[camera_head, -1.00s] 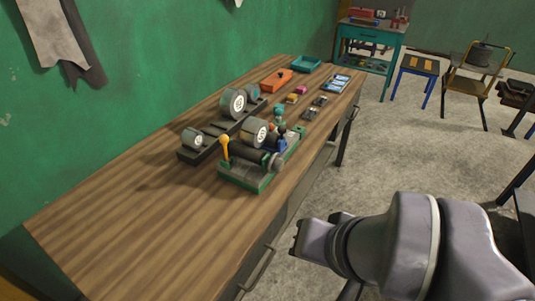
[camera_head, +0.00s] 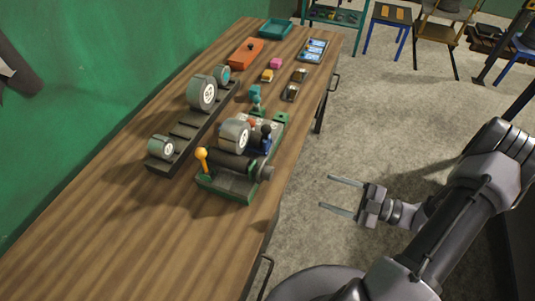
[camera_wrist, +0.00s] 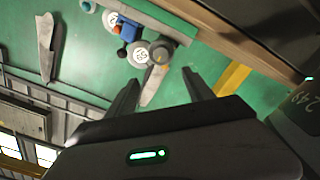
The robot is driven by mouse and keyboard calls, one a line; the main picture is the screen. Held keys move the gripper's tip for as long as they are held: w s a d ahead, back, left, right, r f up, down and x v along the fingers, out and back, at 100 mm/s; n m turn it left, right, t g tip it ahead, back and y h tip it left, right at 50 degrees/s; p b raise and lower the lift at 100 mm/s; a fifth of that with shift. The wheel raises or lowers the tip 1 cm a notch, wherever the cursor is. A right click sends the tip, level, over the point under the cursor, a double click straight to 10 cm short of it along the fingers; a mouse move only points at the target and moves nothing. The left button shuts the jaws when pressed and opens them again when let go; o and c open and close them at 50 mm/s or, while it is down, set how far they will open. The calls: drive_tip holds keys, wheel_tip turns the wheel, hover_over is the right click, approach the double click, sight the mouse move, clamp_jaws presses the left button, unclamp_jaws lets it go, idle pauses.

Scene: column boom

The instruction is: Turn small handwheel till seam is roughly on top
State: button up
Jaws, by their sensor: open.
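A small machine with a green base (camera_head: 222,187) stands on the wooden bench. It carries a grey disc (camera_head: 234,136), a dark horizontal cylinder, a blue part and a lever with an orange knob (camera_head: 202,155). A small grey round wheel (camera_head: 265,172), which looks like the small handwheel, sits at its right end. I cannot make out a seam on it. My gripper (camera_head: 326,193) is open and empty, over the floor to the right of the bench and apart from the machine. Its fingers also show in the wrist view (camera_wrist: 161,76), with discs of the bench beyond them.
A dark rack (camera_head: 185,132) with several grey rolls stands left of the machine. An orange box (camera_head: 246,52), a teal tray (camera_head: 275,28) and small blocks lie farther back. The bench's front left is clear. A green wall (camera_head: 90,80) borders the bench.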

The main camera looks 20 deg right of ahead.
sight(272, 174)
drive_tip(key=b+x, duration=0.3)
drive_tip(key=x, duration=1.3)
drive_tip(key=shift+s+a+f, duration=0.1)
drive_tip(key=shift+s+f, duration=0.05)
drive_tip(key=shift+s, duration=0.05)
drive_tip(key=shift+w+a, duration=0.35)
drive_tip(key=shift+a, duration=0.1)
clamp_jaws()
